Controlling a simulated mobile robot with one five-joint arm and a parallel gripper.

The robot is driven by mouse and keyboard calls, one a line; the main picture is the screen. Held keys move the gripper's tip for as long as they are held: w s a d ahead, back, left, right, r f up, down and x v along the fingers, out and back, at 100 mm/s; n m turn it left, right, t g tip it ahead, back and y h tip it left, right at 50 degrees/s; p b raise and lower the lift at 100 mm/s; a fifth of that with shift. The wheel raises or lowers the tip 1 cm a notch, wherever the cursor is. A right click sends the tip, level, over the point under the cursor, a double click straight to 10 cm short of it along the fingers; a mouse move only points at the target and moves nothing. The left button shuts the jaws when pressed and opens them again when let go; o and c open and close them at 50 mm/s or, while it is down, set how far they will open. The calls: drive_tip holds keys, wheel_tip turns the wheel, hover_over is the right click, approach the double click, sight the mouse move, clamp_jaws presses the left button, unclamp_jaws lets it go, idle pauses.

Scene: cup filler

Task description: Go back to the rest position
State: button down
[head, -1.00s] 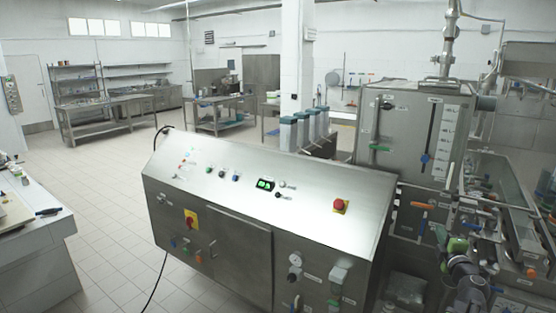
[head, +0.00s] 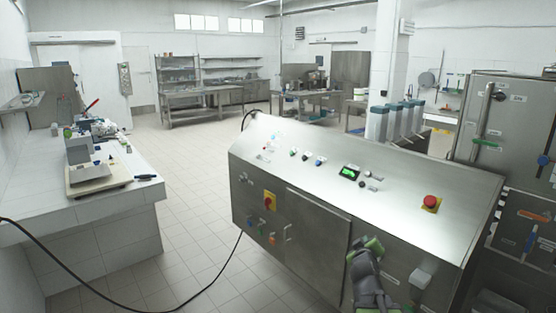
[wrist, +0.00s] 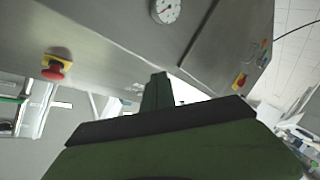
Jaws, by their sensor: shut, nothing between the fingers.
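My gripper (head: 366,247) is in the lower right of the head view, in front of the steel control cabinet (head: 322,215) and below its sloped panel. Its green and dark fingers are shut with nothing between them. In the wrist view the closed fingers (wrist: 158,92) point up the middle of the picture. They look apart from the cabinet, though the exact gap is hard to judge.
A gauge (wrist: 165,10) shows in the wrist view. A white counter (head: 110,200) stands left; tiled floor (head: 190,200) lies between. A black cable (head: 215,285) crosses it.

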drive_tip(key=s+a+f+m+g+y, duration=0.1)
drive_tip(key=s+a+f+m+g, duration=0.1)
drive_tip(key=s+a+f+g, duration=0.3)
drive_tip(key=s+a+f+m+g+y, duration=0.1)
drive_tip(key=a+f, duration=0.2)
drive_tip(key=f, duration=0.4)
drive_tip(key=s+a+f+g+y, duration=0.1)
drive_tip(key=s+a+f+g, duration=0.2)
drive_tip(key=s, duration=0.5)
drive_tip(key=s+a+f+m+g+y, duration=0.1)
drive_tip(key=s+a+f+g+y, duration=0.1)
drive_tip(key=s, duration=0.5)
drive_tip(key=a+f+g, duration=0.1)
drive_tip(key=a+g, duration=0.1)
drive_tip(key=g, duration=0.1)
drive_tip(key=shift+s+a+f+m, duration=0.3)
drive_tip(key=shift+s+a, duration=0.05)
drive_tip(key=shift+a, duration=0.05)
